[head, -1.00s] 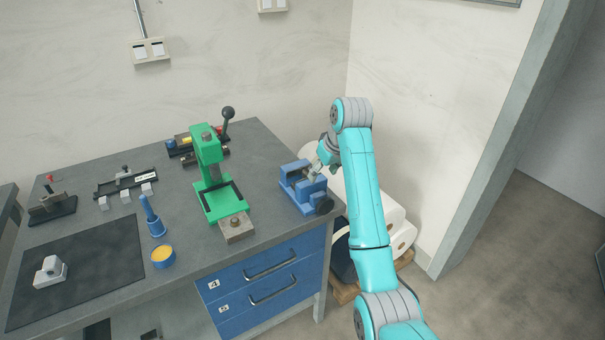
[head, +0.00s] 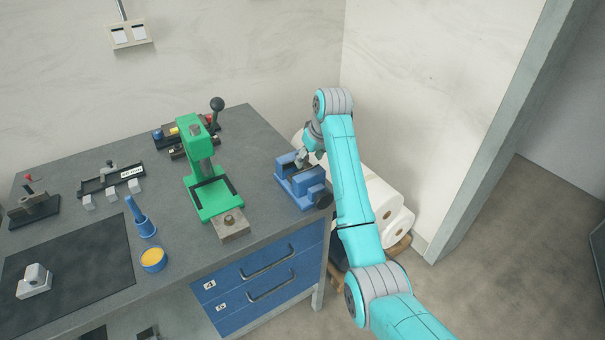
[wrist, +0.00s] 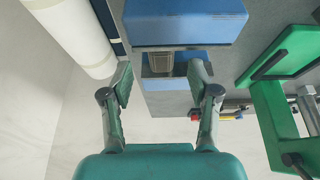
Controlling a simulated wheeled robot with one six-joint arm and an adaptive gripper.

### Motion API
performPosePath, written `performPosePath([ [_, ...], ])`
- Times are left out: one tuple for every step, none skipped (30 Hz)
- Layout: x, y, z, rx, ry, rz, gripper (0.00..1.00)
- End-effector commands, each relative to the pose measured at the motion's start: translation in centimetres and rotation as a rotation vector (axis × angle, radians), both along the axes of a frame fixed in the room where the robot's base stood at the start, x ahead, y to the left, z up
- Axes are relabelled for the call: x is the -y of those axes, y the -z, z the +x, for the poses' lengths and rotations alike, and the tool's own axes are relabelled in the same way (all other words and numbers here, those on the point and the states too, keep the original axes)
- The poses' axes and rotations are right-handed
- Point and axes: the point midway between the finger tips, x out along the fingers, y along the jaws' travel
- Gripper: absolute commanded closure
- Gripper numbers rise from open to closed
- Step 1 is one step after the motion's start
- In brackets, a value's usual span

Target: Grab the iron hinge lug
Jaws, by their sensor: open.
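A small grey-brown metal block, which looks like the iron hinge lug (wrist: 160,63), sits between the jaws of the blue vise (wrist: 185,22) in the wrist view. The vise (head: 310,192) stands at the right end of the bench in the head view, where the block is hard to make out. My gripper (wrist: 163,80) is open, its fingertips apart on the left and right of the block in the picture. Contact and depth cannot be told. In the head view my gripper (head: 306,152) is at the vise's far side, partly hidden by my arm.
A green press (head: 207,180) stands left of the vise, with a metal block at its front. A blue cone-shaped tool (head: 145,226), a yellow-topped tin (head: 153,259) and a pale block (head: 34,280) on a dark mat lie further left.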

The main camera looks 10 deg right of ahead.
Motion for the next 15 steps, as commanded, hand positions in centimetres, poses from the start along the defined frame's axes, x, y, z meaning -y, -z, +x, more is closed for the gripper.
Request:
performPosePath([
  [-0.2,0.8,0.2,-0.004,-0.001,0.001,0.40],
  [-0.3,1.1,0.4,-0.004,-0.001,0.001,0.40],
  [-0.4,1.7,0.7,-0.004,-0.001,0.001,0.40],
  [-0.5,2.1,0.9,-0.005,-0.001,0.000,0.40],
  [-0.6,2.4,1.0,-0.004,0.000,0.000,0.40],
  [-0.6,2.9,1.2,-0.004,0.000,0.000,0.40],
  [-0.6,3.2,1.3,-0.004,0.000,0.000,0.40],
  [-0.7,3.5,1.4,-0.003,0.000,0.000,0.40],
  [-0.7,3.7,1.6,-0.002,0.000,-0.001,0.40],
  [-0.7,3.9,1.6,-0.002,0.000,-0.001,0.40],
  [-0.7,4.0,1.7,-0.002,0.000,-0.001,0.40],
  [-0.7,4.1,1.7,-0.002,0.000,-0.001,0.40],
  [-0.7,4.1,1.7,-0.002,0.000,-0.001,0.40],
  [-0.7,4.1,1.7,-0.002,0.000,-0.001,0.40],
  [-0.7,4.1,1.7,-0.002,0.000,-0.001,0.40],
])
